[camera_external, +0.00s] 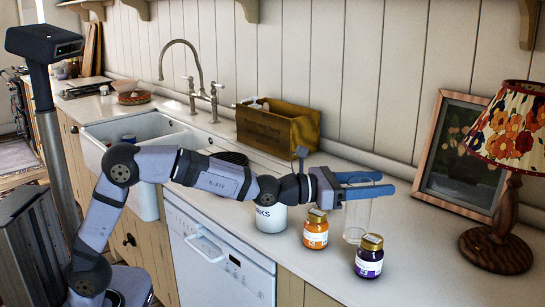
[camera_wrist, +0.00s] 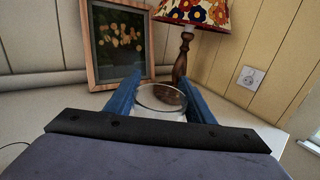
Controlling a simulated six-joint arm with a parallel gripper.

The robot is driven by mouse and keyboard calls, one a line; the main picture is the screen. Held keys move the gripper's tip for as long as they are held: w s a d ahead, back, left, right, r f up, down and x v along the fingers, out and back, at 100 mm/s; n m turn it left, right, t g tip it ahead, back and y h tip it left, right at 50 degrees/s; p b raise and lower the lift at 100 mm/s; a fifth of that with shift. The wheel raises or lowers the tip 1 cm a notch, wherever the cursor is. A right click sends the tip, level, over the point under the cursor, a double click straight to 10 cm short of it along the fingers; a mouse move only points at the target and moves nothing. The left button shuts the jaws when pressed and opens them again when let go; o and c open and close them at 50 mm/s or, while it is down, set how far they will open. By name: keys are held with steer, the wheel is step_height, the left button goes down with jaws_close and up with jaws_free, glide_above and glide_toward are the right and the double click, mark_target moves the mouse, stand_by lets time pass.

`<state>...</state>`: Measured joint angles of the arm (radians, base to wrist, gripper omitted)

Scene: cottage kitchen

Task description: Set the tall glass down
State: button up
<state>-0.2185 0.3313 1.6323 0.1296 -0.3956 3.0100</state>
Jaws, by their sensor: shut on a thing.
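The tall glass (camera_external: 357,219) is clear and upright between the blue fingers of my gripper (camera_external: 366,185) in the external view. My gripper is shut on it near its upper part, reaching in level from the left. In the wrist view, the glass's round rim (camera_wrist: 162,97) shows between the two fingers (camera_wrist: 164,92), and its lower part is hidden by my gripper body. The bottom of the glass is close to the worktop (camera_external: 420,255). I cannot tell whether it touches.
An orange-labelled jar (camera_external: 316,230) stands left of the glass, and a purple-labelled jar (camera_external: 369,256) stands in front. A white canister (camera_external: 270,217) is further left. A framed picture (camera_external: 452,150) and a lamp (camera_external: 507,215) stand to the right. A wooden crate (camera_external: 278,126) is behind.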

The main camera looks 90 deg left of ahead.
steer(key=shift+a+r+p, duration=0.15)
steer(key=shift+r+p, duration=0.2)
steer(key=shift+p, duration=0.1)
steer(key=w+a+f+p, duration=0.3)
steer(key=w+a+p, duration=0.3)
steer(key=p, duration=0.7)
steer(key=shift+w+a+f, duration=0.15)
steer(key=shift+w+f, duration=0.1)
steer(key=shift+r, duration=0.1)
stand_by(2.5)
